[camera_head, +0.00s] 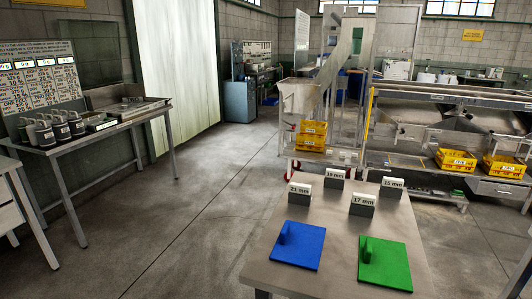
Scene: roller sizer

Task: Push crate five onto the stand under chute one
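Several yellow crates are in view, with labels too small to read, so I cannot tell which is crate five. One yellow crate (312,127) sits on top of another yellow crate (310,143) at the grey machine frame. Two more yellow crates, one at the middle right (456,159) and one near the right edge (504,166), stand side by side under the sloped metal chutes (468,138) of the sizer. I cannot tell which chute is chute one, nor make out its stand. Neither of my grippers is in view.
A grey table (338,235) stands in front, holding a blue board (299,250), a green board (385,268) and several millimetre-marked blocks. A bench (90,139) with dark canisters (60,126) stands at left. The concrete floor (190,215) between is clear.

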